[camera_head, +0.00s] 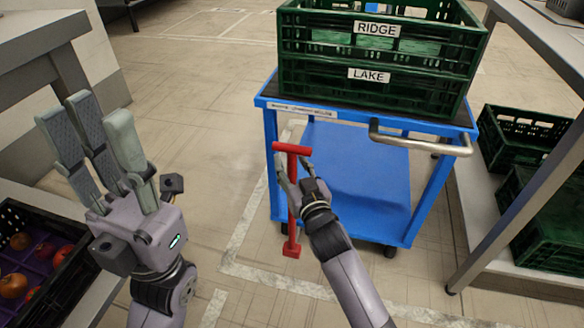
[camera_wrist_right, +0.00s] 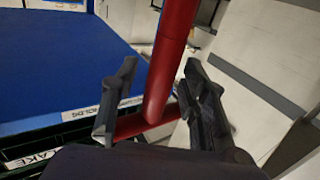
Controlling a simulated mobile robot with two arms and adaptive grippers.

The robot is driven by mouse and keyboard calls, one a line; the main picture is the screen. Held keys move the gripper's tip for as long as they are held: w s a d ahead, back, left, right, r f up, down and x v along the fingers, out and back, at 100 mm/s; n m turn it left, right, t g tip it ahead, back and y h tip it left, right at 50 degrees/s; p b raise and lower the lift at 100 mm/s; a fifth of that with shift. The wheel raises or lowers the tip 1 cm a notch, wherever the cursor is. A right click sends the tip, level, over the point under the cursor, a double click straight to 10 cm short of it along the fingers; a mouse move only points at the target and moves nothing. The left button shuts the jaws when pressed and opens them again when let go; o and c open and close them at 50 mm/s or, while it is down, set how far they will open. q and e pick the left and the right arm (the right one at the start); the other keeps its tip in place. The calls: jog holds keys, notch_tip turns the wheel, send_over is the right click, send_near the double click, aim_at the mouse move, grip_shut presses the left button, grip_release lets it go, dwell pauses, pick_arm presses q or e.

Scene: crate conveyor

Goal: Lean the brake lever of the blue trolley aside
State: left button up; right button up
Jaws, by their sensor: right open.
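The red brake lever (camera_head: 291,215) stands roughly upright at the left side of the blue trolley (camera_head: 350,165), with a crossbar handle on top. My right gripper (camera_head: 294,170) is just below the crossbar, with its fingers around the shaft. In the right wrist view the lever (camera_wrist_right: 168,65) passes between the two open fingers (camera_wrist_right: 160,105), and its crossbar lies across the gap. Gaps show between the shaft and both fingers. My left gripper (camera_head: 87,115) is open and empty, fingers upward, far to the left of the trolley.
Two stacked green crates, marked RIDGE (camera_head: 440,45) and LAKE (camera_head: 425,82), stand on the trolley. A metal push handle (camera_head: 425,144) juts from its near side. A dark crate of fruit (camera_head: 75,225) is at left. More green crates (camera_head: 535,225) stand at right. Floor left of the trolley is clear.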

jog(key=shift+c, duration=0.5)
grip_shut()
dwell(0.5)
